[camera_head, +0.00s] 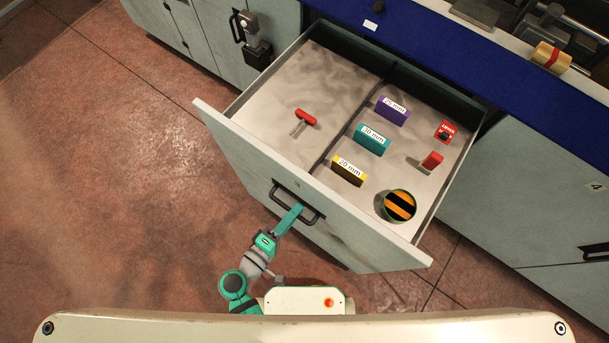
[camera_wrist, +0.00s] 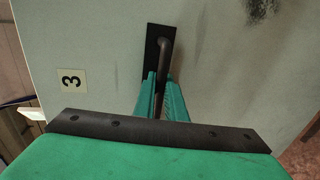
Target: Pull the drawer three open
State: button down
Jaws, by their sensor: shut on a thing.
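Drawer three (camera_head: 325,219) is pulled far out from the cabinet in the head view, its inside open to sight. Its front carries a dark bar handle (camera_head: 309,217), and the wrist view shows a label reading 3 (camera_wrist: 71,79) beside the handle (camera_wrist: 165,46). My green gripper (camera_head: 297,210) is at the handle, its two fingers (camera_wrist: 161,90) on either side of the bar and shut on it. The fingers hide part of the bar.
Floor at left (camera_head: 90,190) is clear.

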jog(key=shift+f+v, duration=0.2)
jog(key=shift+v, duration=0.8)
jog(key=shift+f+v, duration=0.2)
jog(key=shift+v, duration=0.8)
jog(key=shift+a, duration=0.25)
jog(key=c, duration=2.1)
grip_release()
jog(key=v, duration=1)
jog(key=shift+s+a, duration=0.15)
jog(key=shift+s, duration=0.15)
